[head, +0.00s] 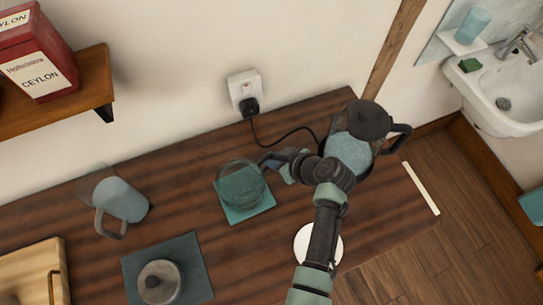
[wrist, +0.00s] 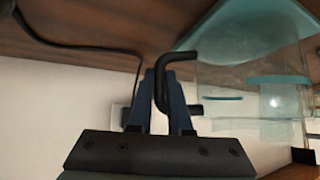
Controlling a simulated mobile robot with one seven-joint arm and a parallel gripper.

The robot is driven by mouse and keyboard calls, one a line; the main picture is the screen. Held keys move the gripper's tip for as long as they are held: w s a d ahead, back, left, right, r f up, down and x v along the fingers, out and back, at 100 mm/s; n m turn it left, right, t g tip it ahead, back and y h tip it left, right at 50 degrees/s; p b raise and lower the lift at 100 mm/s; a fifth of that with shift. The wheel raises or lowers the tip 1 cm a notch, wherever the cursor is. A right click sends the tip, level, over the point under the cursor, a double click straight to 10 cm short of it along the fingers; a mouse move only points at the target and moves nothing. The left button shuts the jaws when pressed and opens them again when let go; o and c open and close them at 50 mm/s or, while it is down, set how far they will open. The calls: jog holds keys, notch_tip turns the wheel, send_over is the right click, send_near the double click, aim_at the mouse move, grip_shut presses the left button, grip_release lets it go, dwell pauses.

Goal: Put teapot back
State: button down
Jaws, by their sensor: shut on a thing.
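The glass teapot (head: 240,184) with teal-tinted contents is on or just above a teal square mat (head: 250,213) on the wooden counter. I cannot tell whether it touches the mat. In the wrist view, its clear body (wrist: 235,105) is on the right, and the teal mat (wrist: 258,38) shows above it, as the picture is upside down. My gripper (head: 276,162) reaches from the right to the teapot's handle. In the wrist view, my gripper (wrist: 162,95) is shut on the dark bent handle (wrist: 160,72). My wrist is close to the kettle in the head view.
A dark-lidded kettle (head: 366,122) is behind my wrist. A white disc (head: 310,240) lies partly under my arm. A black cord (head: 285,138) runs behind.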

jog(key=c, duration=0.8)
grip_release()
jog(key=shift+c, duration=0.2)
